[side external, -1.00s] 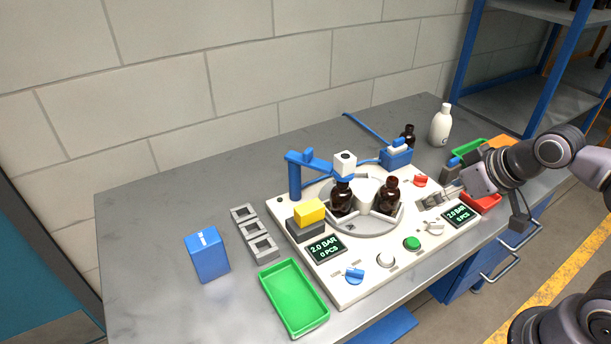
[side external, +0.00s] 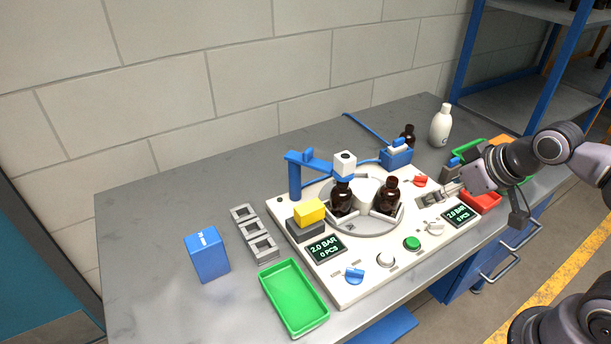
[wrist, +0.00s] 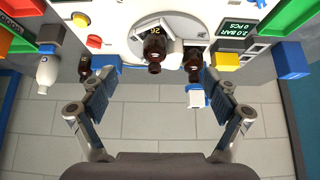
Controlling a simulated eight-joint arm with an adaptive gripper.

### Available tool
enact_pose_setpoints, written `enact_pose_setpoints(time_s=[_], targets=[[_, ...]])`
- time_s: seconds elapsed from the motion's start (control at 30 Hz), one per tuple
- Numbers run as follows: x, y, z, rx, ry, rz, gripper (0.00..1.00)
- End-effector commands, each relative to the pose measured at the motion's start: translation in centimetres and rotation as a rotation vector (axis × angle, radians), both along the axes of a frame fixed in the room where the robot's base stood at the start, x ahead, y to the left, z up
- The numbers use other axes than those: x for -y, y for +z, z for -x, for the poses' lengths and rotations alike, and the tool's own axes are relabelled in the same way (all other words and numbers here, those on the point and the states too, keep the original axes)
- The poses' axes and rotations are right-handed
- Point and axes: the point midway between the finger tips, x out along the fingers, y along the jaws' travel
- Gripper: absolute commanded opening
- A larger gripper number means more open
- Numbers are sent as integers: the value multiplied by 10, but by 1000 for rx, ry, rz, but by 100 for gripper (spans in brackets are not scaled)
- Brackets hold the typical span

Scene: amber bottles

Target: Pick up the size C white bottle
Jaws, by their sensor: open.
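The white bottle (side external: 441,128) stands upright at the back right of the grey bench, with a small dark mark low on its side that is too small to read. It also shows at the left edge of the wrist view (wrist: 47,74). My gripper (side external: 447,193) is above the right end of the white machine panel, nearer the front than the bottle and apart from it. In the wrist view my gripper (wrist: 157,82) has its two fingers spread wide with nothing between them, and the white bottle lies outside them to the left.
A dark amber bottle (side external: 408,136) stands left of the white bottle, near a blue block (side external: 396,158). Amber bottles (side external: 391,196) sit on the round turntable under a blue arm (side external: 309,161). Green (side external: 466,148) and red (side external: 486,201) trays lie near my gripper.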

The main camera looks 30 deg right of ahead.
Motion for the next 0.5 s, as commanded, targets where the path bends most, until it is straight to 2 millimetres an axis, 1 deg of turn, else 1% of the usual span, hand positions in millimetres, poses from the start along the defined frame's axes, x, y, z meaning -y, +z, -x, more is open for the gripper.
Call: enact_pose_setpoints(time_s=[0.07,0.17,0.27,0.4,0.5], targets=[[6,8,-10,-2,-21,0,88],[18,21,-30,-8,-63,-1,88],[35,34,-55,-15,-118,-4,88],[63,48,-91,-26,-195,-6,88],[86,54,-117,-34,-248,-9,88]])
